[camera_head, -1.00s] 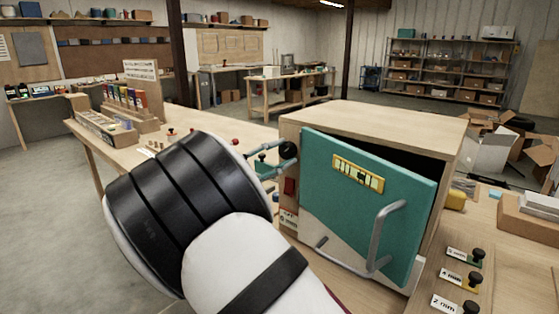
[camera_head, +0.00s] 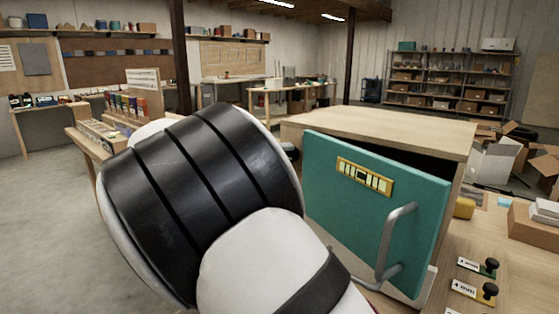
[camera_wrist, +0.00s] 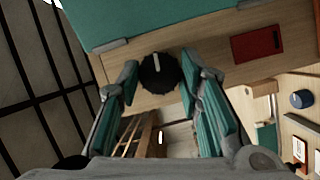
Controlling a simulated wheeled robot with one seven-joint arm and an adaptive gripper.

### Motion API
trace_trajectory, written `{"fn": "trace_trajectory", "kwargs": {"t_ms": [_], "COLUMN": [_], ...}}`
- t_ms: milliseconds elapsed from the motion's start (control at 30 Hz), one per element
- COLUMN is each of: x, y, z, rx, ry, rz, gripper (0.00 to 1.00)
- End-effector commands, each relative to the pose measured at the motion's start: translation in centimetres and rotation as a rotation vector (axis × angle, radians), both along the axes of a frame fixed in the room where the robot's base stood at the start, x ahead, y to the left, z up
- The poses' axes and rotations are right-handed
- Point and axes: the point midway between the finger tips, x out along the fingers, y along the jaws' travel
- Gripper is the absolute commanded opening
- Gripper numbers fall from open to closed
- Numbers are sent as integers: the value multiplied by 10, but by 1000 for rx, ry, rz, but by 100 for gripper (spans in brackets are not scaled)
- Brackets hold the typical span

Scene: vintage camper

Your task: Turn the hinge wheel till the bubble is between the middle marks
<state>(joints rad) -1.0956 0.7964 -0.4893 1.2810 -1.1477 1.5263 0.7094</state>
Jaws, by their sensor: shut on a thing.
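The teal door (camera_head: 330,200) hangs ajar on the wooden cabinet, tilted, with a dark gap along its top. A yellow level (camera_head: 364,178) is fixed to its upper part; it shows light segments and dark marks, but its bubble is too small to place surely. The black hinge wheel (camera_wrist: 158,73), with a pale stripe, is on the cabinet front beside the door. My gripper (camera_wrist: 160,80) has its teal fingers on either side of the wheel and is shut on it. In the head view my arm hides the gripper and most of the wheel.
The wooden cabinet (camera_head: 400,125) stands on a bench. A grey door handle (camera_head: 388,245) sticks out at the right. Black-knobbed gauges labelled in mm (camera_head: 487,290) lie at the right front. A red plate (camera_wrist: 257,45) is beside the wheel.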

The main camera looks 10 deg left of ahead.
Motion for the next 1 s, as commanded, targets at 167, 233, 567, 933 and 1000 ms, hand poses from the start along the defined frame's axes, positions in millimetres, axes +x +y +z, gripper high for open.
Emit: {"fn": "trace_trajectory", "kwargs": {"t_ms": [167,233,567,933,1000], "x": [0,0,0,0,0], "y": [0,0,0,0,0], "z": [0,0,0,0,0], "rx": [44,53,65,64,64], "ry": [-29,-35,-42,-41,-41], "rz": [1,1,2,0,0], "gripper": [5,5,5,41,41]}}
